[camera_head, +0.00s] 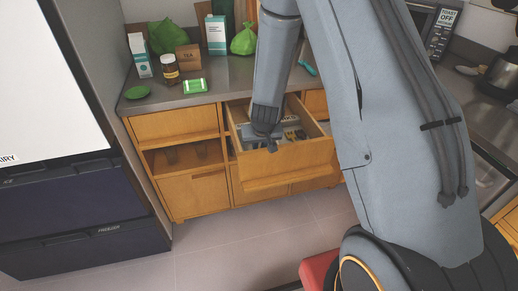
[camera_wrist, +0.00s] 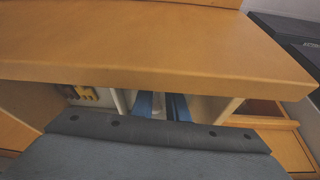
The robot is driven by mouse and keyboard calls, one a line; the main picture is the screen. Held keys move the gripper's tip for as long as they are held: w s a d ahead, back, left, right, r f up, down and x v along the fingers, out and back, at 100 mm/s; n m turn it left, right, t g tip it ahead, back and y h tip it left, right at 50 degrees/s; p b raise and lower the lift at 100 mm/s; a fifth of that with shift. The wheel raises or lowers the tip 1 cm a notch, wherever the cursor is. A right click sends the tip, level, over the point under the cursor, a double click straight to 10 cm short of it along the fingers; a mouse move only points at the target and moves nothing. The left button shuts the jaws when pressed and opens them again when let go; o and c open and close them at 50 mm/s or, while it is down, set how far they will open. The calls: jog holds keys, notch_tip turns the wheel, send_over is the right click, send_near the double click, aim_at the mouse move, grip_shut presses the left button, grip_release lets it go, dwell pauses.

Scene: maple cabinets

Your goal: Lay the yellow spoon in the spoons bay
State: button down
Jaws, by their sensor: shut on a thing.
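The drawer (camera_head: 288,158) stands open below the counter, with a pale divided tray (camera_head: 291,122) inside. My gripper (camera_head: 271,147) points down into the drawer, close to its front panel. In the wrist view, my gripper's two blue fingers (camera_wrist: 162,106) are close together, reaching down between pale dividers. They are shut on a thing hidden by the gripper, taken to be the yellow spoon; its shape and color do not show. Small yellow pieces (camera_wrist: 84,94) lie in a compartment to the left; I cannot tell what they are. I cannot tell which bay is for spoons.
The wooden panel (camera_wrist: 150,45) lies close across the fingers. On the counter (camera_head: 150,102) stand a jar (camera_head: 170,70), a tea box (camera_head: 188,57), a green-and-white packet (camera_head: 195,86), a green dish (camera_head: 137,92) and cartons. A dark fridge (camera_head: 75,205) is at left. The floor (camera_head: 230,245) ahead is clear.

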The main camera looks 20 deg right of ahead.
jog(key=c, duration=1.7)
grip_release()
jog(key=shift+o, duration=0.2)
jog(key=p+v, duration=0.3)
jog(key=v, duration=0.4)
jog(key=shift+r, duration=0.2)
jog(key=shift+s+a+r, duration=0.2)
jog(key=shift+s+r, duration=0.15)
jog(key=shift+r, duration=0.25)
jog(key=s+r+g, duration=0.1)
jog(key=s+r, duration=0.3)
jog(key=s, duration=0.3)
jog(key=s+r+g, duration=0.1)
jog(key=s+r, duration=0.3)
jog(key=s, duration=0.3)
jog(key=s+r+n+g, duration=0.1)
jog(key=s+r, duration=0.3)
jog(key=s, duration=0.3)
jog(key=shift+s+d+r+b, duration=0.3)
jog(key=shift+d+r+b, duration=0.05)
jog(key=shift+d+r, duration=0.05)
